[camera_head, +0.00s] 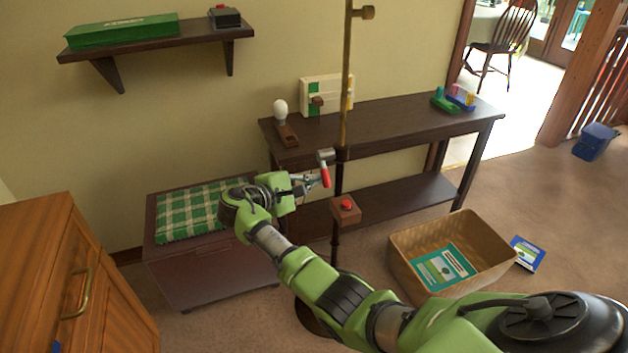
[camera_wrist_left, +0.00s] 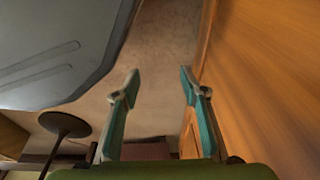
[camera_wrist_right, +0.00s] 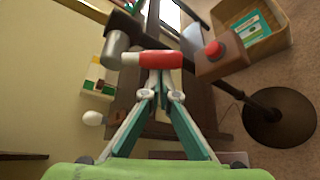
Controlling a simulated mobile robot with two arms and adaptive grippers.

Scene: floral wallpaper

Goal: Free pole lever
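A brass and dark pole (camera_head: 346,90) stands upright in the middle of the head view. Its lever has a grey metal hub and a red handle (camera_head: 325,177); the red handle also lies across the right wrist view (camera_wrist_right: 158,60). My right gripper (camera_head: 314,181) is at the handle's left side. Its fingertips (camera_wrist_right: 162,76) are together, right at the handle; I cannot tell whether they touch it. Nothing shows between them. My left gripper (camera_wrist_left: 158,77) is open and empty, seen only in its wrist view, beside a wooden surface.
A box with a red button (camera_head: 346,209) is fixed on the pole below the lever. A dark console table (camera_head: 400,119) stands behind the pole. A wicker basket (camera_head: 490,266) is at the right on the floor. A chest with a checked cushion (camera_head: 188,210) is at the left.

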